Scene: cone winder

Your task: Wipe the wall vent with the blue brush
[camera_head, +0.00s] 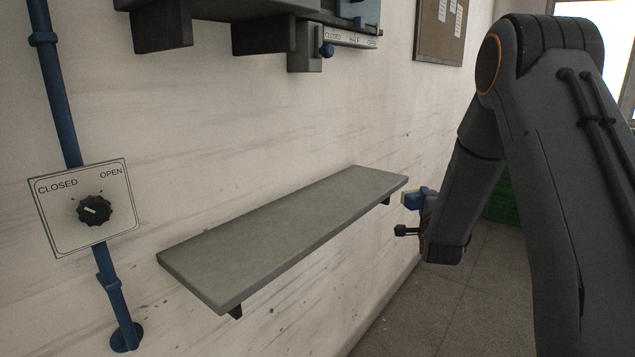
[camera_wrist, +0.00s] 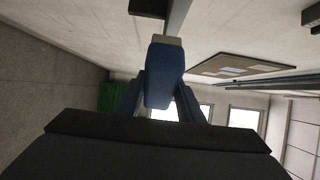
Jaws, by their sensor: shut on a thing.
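The blue brush (camera_wrist: 163,75) is held between the two fingers of my gripper (camera_wrist: 160,92), with its pale end (camera_wrist: 167,40) pointing away from the palm. In the head view the blue brush (camera_head: 417,198) shows only in part, at the end of my arm, just off the right end of the shelf. My gripper (camera_head: 413,212) is partly hidden there by its own wrist. I cannot make out a wall vent for certain in either view.
A grey shelf (camera_head: 290,232) juts from the wall. A dark wall fixture (camera_head: 255,25) with a CLOSED, HALF, OPEN scale (camera_head: 348,38) is above it. A dial plate (camera_head: 88,205) sits on a blue pipe (camera_head: 58,95). A green crate (camera_head: 502,202) stands behind my arm.

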